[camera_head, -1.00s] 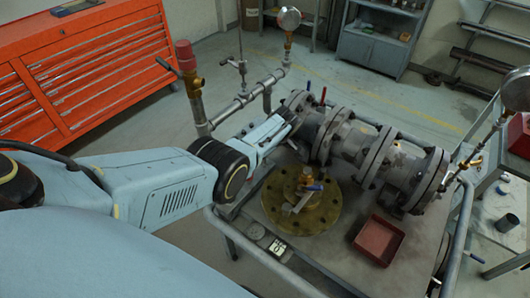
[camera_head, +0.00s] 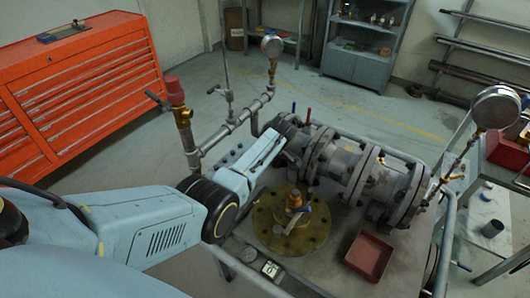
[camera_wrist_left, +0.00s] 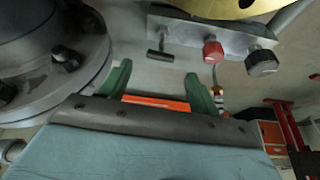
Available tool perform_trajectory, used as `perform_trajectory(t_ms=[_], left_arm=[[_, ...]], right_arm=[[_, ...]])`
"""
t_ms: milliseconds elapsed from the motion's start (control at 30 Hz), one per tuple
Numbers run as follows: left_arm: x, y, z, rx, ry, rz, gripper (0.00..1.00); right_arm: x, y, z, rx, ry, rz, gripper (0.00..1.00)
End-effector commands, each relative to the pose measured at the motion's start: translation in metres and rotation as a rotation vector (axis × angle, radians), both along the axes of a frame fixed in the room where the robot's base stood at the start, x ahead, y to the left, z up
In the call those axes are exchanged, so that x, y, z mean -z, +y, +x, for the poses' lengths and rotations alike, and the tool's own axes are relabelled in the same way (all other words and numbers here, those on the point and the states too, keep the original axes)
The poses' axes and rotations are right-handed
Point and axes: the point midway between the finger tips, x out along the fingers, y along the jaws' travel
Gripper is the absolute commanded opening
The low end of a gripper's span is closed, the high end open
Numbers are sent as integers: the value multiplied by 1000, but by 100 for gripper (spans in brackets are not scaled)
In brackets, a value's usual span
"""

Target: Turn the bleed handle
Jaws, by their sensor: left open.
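In the left wrist view, a grey metal block (camera_wrist_left: 185,34) carries a black T-shaped handle (camera_wrist_left: 160,56), a red knob (camera_wrist_left: 213,51) and a black knob (camera_wrist_left: 262,61). I cannot tell for sure which is the bleed handle. My left gripper (camera_wrist_left: 158,82) is open, with its two green fingers apart and nothing between them. The T-shaped handle shows just beyond the gap between the fingertips, apparently not touched. In the head view my left gripper (camera_head: 279,140) reaches to the near left end of the flanged grey valve body (camera_head: 338,160); its fingertips are not clear there. My right gripper is not in view.
A brass flange (camera_head: 266,233) with a blue-handled fitting and a red tray (camera_head: 369,255) sit on the cart. Gauge pipework (camera_head: 238,118) stands behind my left arm, and another gauge (camera_head: 495,107) at the right. A small blue lever and a red lever (camera_head: 308,115) rise behind the valve.

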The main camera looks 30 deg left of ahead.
Motion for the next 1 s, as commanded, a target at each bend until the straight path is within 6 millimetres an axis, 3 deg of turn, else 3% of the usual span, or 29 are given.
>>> perform_trajectory(t_ms=[200, 400, 1000], left_arm=[[-37, -15, -3, -1, -1, -1, 62], [-55, -23, -4, -1, 1, 0, 62], [-59, -24, -5, 1, 3, 0, 62]], right_arm=[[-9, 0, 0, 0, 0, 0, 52], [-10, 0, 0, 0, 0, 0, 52], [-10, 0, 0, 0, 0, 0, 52]])
